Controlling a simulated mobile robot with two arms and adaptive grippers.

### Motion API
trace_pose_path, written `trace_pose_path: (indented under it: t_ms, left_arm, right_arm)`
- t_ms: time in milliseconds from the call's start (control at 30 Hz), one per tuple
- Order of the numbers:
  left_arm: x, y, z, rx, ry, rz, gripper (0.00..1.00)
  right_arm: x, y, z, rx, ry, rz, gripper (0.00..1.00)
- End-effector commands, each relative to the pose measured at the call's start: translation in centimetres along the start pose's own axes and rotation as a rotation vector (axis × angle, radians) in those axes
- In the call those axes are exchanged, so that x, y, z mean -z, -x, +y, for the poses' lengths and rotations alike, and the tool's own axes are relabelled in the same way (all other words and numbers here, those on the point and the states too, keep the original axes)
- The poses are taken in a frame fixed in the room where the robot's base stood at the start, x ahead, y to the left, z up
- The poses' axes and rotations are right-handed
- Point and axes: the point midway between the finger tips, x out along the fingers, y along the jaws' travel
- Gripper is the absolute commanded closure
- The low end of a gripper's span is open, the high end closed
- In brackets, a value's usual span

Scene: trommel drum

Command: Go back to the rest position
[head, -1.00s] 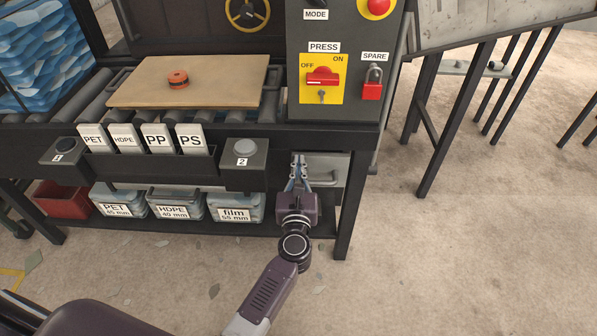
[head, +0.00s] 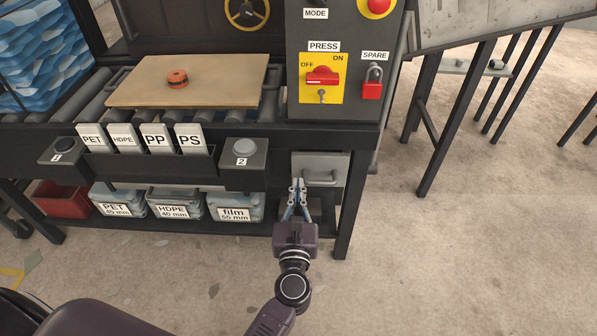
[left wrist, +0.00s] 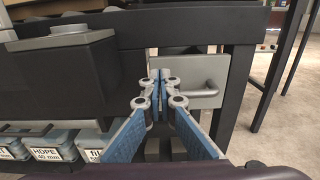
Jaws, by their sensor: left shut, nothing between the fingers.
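My left gripper (head: 297,186) is in front of the press bench, just below a grey drawer (head: 321,170) with a bar handle. Its blue-padded fingers come together at the tips with nothing between them. In the left wrist view the gripper (left wrist: 160,82) points at the drawer front (left wrist: 190,80), with the handle to the right of the fingertips. The drawer looks closed. My right gripper is not in view.
Labelled bins (head: 234,206) and a red bin (head: 62,200) stand on the lower shelf. Open floor (head: 450,260) lies to the right.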

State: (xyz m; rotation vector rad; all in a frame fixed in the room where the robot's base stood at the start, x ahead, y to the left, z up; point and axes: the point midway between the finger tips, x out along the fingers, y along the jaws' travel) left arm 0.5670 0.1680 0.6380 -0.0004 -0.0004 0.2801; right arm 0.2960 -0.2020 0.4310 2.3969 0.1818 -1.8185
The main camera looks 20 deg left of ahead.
Motion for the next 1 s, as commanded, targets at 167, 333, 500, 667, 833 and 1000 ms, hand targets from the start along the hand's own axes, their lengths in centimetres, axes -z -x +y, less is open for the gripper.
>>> trace_pose_path:
  t_ms: [167,333,500,667,833,1000]
  left_arm:
    - [0.1,2.6,0.0,0.001,-0.001,0.001,1.0]
    - [0.0,3.5,0.0,0.0,-0.001,0.001,1.0]
    - [-0.1,3.6,-0.2,0.015,-0.024,-0.005,1.0]
    - [-1.2,4.1,-2.8,0.158,-0.275,-0.066,1.0]
    - [-0.5,6.9,-7.5,0.439,-0.825,-0.198,1.0]
    - [4.3,11.2,-9.8,0.738,-1.411,-0.331,1.0]
  right_arm:
    - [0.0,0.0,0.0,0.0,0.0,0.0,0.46]
    - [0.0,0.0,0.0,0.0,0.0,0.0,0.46]
    - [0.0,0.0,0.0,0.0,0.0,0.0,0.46]
    - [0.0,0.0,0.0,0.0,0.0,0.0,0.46]
    - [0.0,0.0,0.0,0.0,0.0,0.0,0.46]
    - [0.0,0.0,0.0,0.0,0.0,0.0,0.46]
